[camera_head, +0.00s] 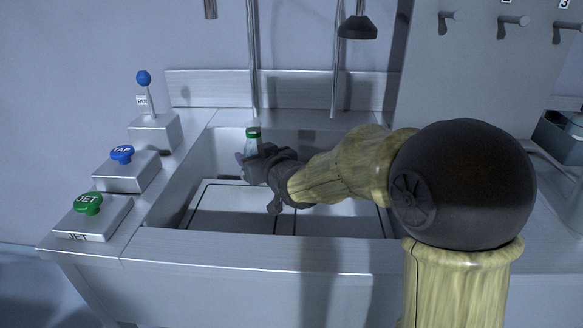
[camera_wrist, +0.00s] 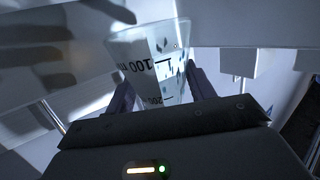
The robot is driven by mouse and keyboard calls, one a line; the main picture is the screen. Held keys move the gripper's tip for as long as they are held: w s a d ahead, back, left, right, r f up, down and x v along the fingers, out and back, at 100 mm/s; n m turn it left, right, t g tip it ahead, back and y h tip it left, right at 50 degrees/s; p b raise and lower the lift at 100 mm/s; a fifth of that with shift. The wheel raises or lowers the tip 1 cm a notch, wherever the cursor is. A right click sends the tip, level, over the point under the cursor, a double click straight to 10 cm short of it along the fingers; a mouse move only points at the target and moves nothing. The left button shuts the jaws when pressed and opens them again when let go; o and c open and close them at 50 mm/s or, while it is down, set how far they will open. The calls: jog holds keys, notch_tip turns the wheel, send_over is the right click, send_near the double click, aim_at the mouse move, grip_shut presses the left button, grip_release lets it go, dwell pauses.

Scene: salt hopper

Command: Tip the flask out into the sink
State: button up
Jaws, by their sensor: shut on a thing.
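The flask (camera_head: 252,141) has a green top band and clear walls. In the head view it stands roughly upright above the sink basin (camera_head: 232,208). My gripper (camera_head: 254,163) is shut on it from the right. In the wrist view the flask (camera_wrist: 158,68) sits between my two fingers (camera_wrist: 160,92), with black volume marks such as "100" and "200" on its wall and some bluish specks showing. Its lower part in the head view is hidden by my gripper. The contents cannot be made out clearly.
Left of the basin are a green JET button (camera_head: 88,204), a blue TAP button (camera_head: 122,154) and a blue-knobbed lever (camera_head: 144,80). Vertical pipes and a dark spray head (camera_head: 357,27) hang behind the sink. Numbered hooks (camera_head: 513,21) are on the right panel.

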jog(key=shift+r+p, duration=0.25)
jog(key=shift+p, duration=0.1)
